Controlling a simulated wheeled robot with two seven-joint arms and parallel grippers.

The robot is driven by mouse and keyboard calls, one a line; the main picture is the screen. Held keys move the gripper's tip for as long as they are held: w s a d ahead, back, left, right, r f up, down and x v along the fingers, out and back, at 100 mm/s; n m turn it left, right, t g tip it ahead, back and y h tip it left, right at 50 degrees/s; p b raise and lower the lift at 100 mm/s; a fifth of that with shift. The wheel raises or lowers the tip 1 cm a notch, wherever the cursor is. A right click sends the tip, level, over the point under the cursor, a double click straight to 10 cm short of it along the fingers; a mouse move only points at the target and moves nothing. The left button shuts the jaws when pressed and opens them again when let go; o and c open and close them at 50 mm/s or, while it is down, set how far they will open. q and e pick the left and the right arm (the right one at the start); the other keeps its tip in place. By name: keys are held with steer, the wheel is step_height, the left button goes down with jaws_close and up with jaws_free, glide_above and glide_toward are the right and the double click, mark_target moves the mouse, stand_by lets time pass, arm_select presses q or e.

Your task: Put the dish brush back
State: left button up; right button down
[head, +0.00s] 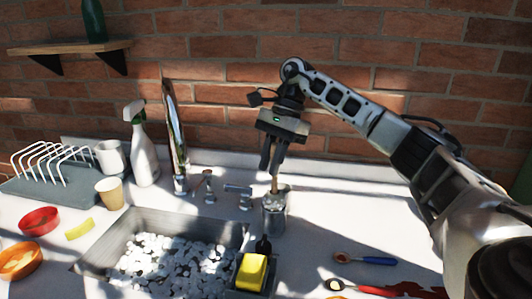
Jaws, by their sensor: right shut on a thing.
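The dish brush (274,185) shows as a short brown handle below my right gripper (271,168). The gripper points down and is shut on the handle's upper part. The brush stands roughly upright, its lower end at the mouth of a grey metal cup (273,219) to the right of the sink. A pale patch shows at the cup's mouth; I cannot tell whether it is the brush head, nor how deep the brush sits. My left gripper is not in view.
The sink (118,229) full of white lumps lies left of the cup, with taps (238,196) behind. A yellow sponge (252,272) in a dark holder is in front. Spoons (365,260) lie at right. A spray bottle (143,150) and dish rack (62,190) stand at left.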

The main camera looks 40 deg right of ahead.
mark_target(270, 196)
step_height(270, 196, down, 4)
steer(key=shift+r+b, duration=0.15)
steer(key=shift+b, duration=0.25)
steer(key=shift+f, duration=0.6)
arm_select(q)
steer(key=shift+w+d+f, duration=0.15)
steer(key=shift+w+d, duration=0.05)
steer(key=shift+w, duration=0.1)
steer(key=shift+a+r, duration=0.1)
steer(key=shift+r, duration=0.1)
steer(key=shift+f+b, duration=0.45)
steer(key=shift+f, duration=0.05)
arm_select(e)
steer(key=shift+f, duration=0.65)
steer(key=c, duration=1.6)
jaws_free()
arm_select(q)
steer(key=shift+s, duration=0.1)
arm_select(e)
steer(key=shift+r, duration=0.1)
